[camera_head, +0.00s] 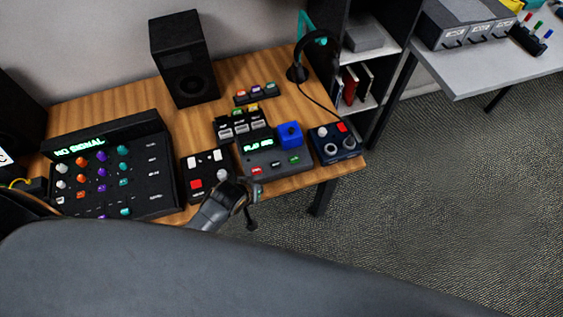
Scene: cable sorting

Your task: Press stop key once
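A grey player unit (268,158) sits near the table's front edge, with a lit green display (258,143) that appears to read "PLAY" and some digits. Along its front are a red key (257,170), a dark key (276,164) and a green key (295,160). The key labels are too small to read, so I cannot tell for sure which is the stop key. My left gripper (250,191) is just in front of the unit, near the red key and apart from it as far as I see. Its fingers are too small to judge. My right gripper is not in view.
Left of the unit is a small box with white and red buttons (196,176), then a mixer panel (118,172) reading "NO SIGNAL". Right is a box with knobs (336,142). A speaker (184,65) stands behind.

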